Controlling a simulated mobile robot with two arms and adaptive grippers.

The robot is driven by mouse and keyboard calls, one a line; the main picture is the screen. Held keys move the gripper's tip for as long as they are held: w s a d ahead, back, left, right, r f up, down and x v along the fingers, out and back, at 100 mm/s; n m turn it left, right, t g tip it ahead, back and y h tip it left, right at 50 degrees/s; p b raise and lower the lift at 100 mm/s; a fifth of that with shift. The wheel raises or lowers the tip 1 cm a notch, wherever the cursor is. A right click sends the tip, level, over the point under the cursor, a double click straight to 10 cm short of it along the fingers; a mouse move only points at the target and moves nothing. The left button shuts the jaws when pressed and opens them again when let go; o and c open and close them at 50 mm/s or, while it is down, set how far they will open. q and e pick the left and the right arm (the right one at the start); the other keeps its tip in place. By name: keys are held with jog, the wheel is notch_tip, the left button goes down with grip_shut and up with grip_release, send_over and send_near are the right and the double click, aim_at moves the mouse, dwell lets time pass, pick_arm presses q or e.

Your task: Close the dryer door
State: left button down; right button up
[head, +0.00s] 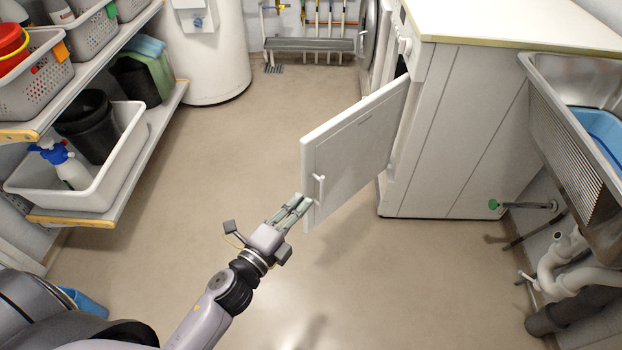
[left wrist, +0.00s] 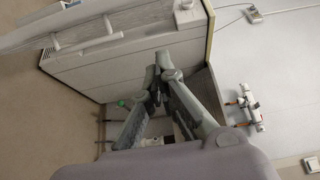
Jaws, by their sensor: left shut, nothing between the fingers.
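The dryer door (head: 355,145) is a white panel that stands open, swung out from the front of the white dryer (head: 455,125). A small white handle (head: 319,190) sits near its free edge. My left gripper (head: 300,200) is shut and empty, close to the lower free corner of the door, near the handle. I cannot tell whether it touches the door. In the left wrist view the door (left wrist: 90,22) crosses the upper left, with the closed fingers of my left gripper (left wrist: 158,80) below and right of it. My right gripper is not in view.
A shelf with baskets and a white tub (head: 100,185) stands on the left. A metal sink (head: 570,110) with pipes (head: 570,265) below is on the right. A white cylindrical tank (head: 208,55) stands at the back. The floor (head: 220,160) between is clear.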

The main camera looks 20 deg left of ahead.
aim_at(308, 168)
pick_arm(q)
jog(key=shift+w+a, duration=0.25)
jog(key=shift+w, duration=1.6)
jog(key=shift+w+a, duration=0.2)
jog(key=shift+w, duration=1.6)
jog(key=shift+w+a, duration=0.25)
jog(key=shift+w, duration=1.6)
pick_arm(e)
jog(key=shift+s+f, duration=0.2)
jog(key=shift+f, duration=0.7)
pick_arm(q)
jog(key=shift+a, duration=0.1)
